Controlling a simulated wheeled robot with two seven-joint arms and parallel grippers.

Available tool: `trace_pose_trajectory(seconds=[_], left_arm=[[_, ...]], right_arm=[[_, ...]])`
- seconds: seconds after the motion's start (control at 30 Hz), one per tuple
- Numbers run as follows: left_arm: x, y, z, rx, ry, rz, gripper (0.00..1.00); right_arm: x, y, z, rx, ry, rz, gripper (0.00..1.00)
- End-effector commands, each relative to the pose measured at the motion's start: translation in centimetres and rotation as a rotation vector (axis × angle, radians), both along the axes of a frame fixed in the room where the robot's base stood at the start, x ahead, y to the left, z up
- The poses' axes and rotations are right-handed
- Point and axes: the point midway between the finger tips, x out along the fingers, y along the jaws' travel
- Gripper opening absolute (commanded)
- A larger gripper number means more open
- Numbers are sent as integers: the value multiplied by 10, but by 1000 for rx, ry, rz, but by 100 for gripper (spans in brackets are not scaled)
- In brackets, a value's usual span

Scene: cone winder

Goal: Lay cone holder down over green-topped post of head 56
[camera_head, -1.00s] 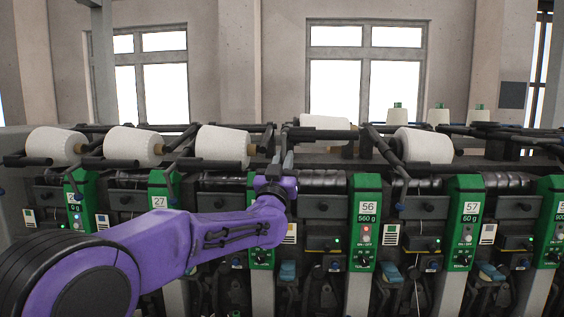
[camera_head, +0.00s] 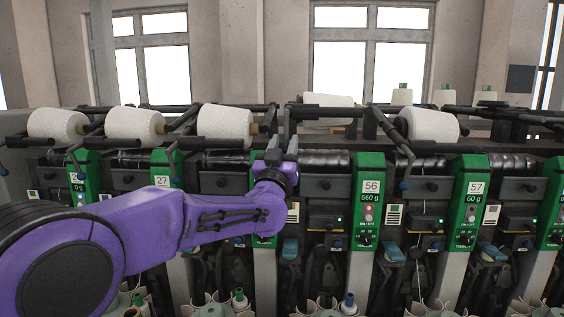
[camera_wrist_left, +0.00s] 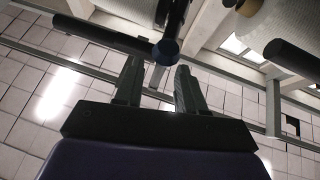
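The green panel (camera_head: 368,214) marked 56 stands right of centre in the head view. Above and left of it, the black cone holder (camera_head: 342,112) is raised, with a white cone (camera_head: 328,100) lying at the back. My left gripper (camera_head: 283,148) reaches up close to the holder's left side. In the left wrist view its two fingers (camera_wrist_left: 158,88) stand apart, with a black bar and its rounded joint (camera_wrist_left: 165,49) just beyond the tips. I see no grip on it. I cannot tell which green-topped post belongs to head 56. My right gripper is not in view.
Neighbouring white cones (camera_head: 226,121) and (camera_head: 431,124) rest in their holders on either side. Panel 57 (camera_head: 468,208) stands to the right. Green-topped bobbins (camera_head: 240,297) and a blue-topped one (camera_head: 348,302) show along the bottom.

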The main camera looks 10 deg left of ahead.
Motion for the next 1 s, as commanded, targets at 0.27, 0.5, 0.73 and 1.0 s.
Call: trace_pose_trajectory(seconds=[0.27,0.5,0.73,1.0], left_arm=[[-53,0,-37,1,-2,-3,39],[-64,1,-41,1,-1,-2,39],[-64,1,-40,0,-1,-2,39],[-63,1,-40,0,-1,-2,39]], right_arm=[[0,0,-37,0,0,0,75],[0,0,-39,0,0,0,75],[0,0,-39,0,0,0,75],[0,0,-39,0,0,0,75]])
